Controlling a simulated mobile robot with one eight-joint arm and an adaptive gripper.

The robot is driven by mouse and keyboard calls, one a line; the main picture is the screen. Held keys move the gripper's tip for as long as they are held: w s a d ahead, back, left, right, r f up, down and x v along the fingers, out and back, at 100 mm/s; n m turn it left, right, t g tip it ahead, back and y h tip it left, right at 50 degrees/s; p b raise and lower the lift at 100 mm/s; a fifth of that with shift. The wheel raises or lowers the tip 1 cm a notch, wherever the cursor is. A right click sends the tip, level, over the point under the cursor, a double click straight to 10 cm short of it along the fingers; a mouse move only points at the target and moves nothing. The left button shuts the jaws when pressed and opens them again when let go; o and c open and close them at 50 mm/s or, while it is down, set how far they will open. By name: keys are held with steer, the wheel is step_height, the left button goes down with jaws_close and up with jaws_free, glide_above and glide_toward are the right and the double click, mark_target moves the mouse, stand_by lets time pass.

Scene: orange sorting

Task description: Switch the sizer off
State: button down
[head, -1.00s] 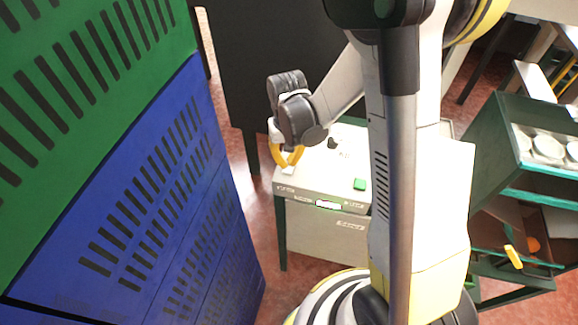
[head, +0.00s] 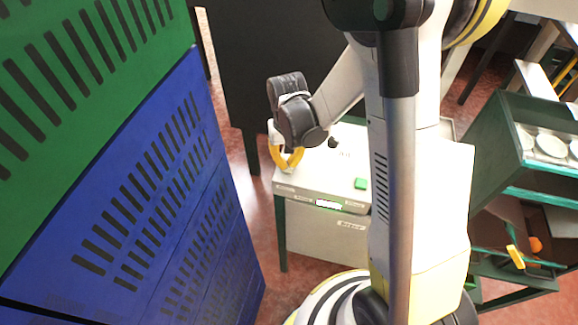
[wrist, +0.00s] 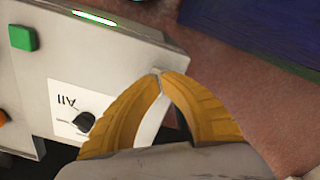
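The sizer is a pale box (head: 318,181) on dark green legs, with a lit green strip (head: 328,204) on its front. On its top are a green button (head: 361,183), also in the wrist view (wrist: 22,38), and a black knob (wrist: 83,121) on a white label reading "All". An orange button (wrist: 2,118) is cut off at the wrist view's left edge. My gripper (head: 290,168) has its yellow fingertips together over the sizer's left end. In the wrist view the fingertips (wrist: 160,73) meet near the box's edge, beside the knob and apart from both buttons.
Stacked blue (head: 150,190) and green (head: 90,60) slotted crates stand close on the left. A dark panel (head: 300,50) stands behind the sizer. A dark green rack (head: 500,130) with white round items is on the right. Red floor shows between the crates and the sizer.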

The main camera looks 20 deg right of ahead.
mark_target(288, 170)
steer(key=shift+f+b, duration=1.15)
steer(key=shift+f, duration=0.15)
stand_by(0.4)
steer(key=shift+r+p, duration=2.25)
steer(key=shift+r, duration=1.3)
steer(key=shift+r, duration=0.1)
